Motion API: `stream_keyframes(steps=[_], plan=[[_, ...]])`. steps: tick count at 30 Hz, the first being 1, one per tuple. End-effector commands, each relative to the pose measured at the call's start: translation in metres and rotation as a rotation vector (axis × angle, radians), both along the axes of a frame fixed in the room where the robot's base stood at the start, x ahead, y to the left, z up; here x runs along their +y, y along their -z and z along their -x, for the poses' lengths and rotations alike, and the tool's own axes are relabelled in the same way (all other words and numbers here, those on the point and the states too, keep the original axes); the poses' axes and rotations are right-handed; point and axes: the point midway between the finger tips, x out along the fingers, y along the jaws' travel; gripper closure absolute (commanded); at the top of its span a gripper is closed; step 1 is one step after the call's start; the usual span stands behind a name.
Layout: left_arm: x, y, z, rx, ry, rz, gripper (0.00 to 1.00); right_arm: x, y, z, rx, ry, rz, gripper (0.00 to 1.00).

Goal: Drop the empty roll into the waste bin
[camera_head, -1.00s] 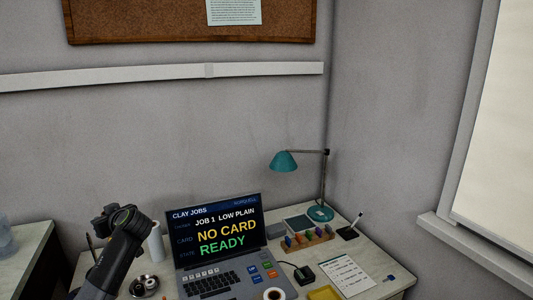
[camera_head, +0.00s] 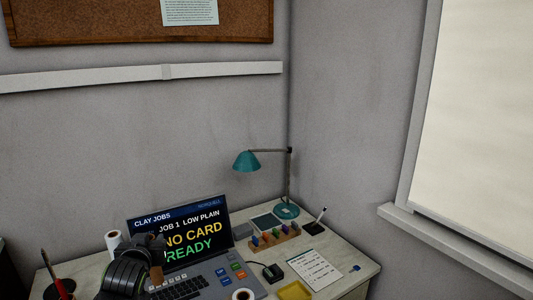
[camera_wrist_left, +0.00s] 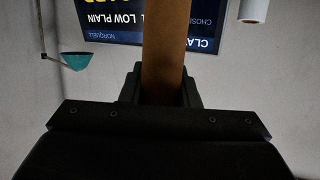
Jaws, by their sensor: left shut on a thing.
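The empty roll is a brown cardboard tube (camera_wrist_left: 166,45) that rises from between the fingers of my left gripper (camera_wrist_left: 160,88) in the left wrist view. In the head view my left gripper (camera_head: 151,262) is in front of the laptop's left side, shut on the roll, and a small brown part of the roll (camera_head: 156,273) shows there. The roll is held up, clear of the desk. No waste bin shows in either view. My right gripper is not in view.
The laptop (camera_head: 205,216) reads NO CARD, READY. A white roll (camera_head: 113,240) stands left of it, near a pen cup (camera_head: 60,288). A teal lamp (camera_head: 247,161), a card rack (camera_head: 275,238), a note sheet (camera_head: 314,270) and a yellow tray (camera_head: 294,291) are to the right.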

Motion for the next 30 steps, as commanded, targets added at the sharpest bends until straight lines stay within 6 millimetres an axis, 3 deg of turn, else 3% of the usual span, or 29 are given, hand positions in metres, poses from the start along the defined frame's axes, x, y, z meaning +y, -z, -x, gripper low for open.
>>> stream_keyframes(steps=[1, 6, 12, 21, 30], plan=[[-0.019, -0.007, 0.010, -0.004, 0.031, 0.008, 1.00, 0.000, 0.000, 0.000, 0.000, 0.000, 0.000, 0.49], [-0.064, -0.033, 0.049, -0.004, 0.104, 0.006, 1.00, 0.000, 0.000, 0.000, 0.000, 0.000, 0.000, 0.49], [-0.093, -0.064, 0.099, -0.004, 0.150, 0.005, 1.00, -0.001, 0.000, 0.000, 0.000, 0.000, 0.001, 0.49], [-0.105, -0.093, 0.152, -0.001, 0.167, 0.001, 1.00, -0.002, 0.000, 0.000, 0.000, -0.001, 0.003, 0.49], [-0.106, -0.097, 0.160, 0.003, 0.167, 0.000, 1.00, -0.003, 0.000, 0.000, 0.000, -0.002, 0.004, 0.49]])
